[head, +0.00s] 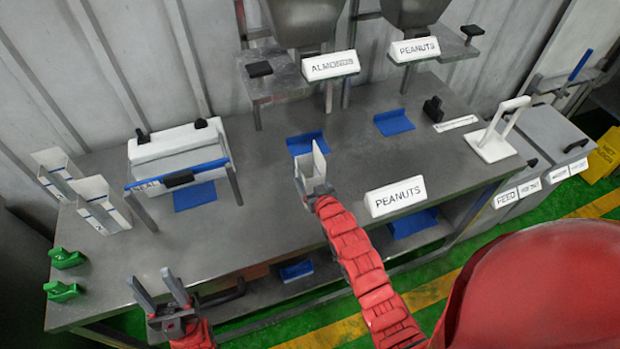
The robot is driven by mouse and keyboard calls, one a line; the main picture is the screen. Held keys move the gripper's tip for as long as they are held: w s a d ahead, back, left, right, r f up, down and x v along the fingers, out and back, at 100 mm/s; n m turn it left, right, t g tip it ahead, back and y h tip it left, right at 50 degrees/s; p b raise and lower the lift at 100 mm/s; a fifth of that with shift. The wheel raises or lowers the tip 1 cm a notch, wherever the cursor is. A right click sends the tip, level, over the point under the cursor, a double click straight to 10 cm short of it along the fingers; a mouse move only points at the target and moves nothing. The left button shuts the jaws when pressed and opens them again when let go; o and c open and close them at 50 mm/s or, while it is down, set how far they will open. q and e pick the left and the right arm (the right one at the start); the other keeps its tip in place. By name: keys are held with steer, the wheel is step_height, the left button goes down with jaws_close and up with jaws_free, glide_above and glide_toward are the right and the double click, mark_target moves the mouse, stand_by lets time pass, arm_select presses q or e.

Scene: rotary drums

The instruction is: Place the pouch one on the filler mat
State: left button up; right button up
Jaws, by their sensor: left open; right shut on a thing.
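My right gripper (314,190) is shut on a white pouch (319,160), held upright over the middle of the grey table. The pouch is just in front of a blue mat (303,140) below the almonds dispenser and partly overlaps it in view; I cannot tell whether it touches the mat. A second blue mat (394,122) lies bare below the peanuts dispenser. I cannot tell which of them is the filler mat. My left gripper (160,287) is open and empty near the table's front left edge.
Two white pouch-like holders with blue stripes (101,204) stand at the left. A sealer (178,150) with a blue mat (196,197) is right of them. Green clips (63,291) lie front left. A peanuts sign (395,196) stands at the front edge, a white stand (493,146) at right.

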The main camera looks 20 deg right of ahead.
steer(key=shift+f, duration=0.1)
steer(key=shift+f+b, duration=0.2)
steer(key=shift+b, duration=0.1)
steer(key=o, duration=1.3)
steer(key=shift+r, duration=0.15)
steer(key=shift+r, duration=0.15)
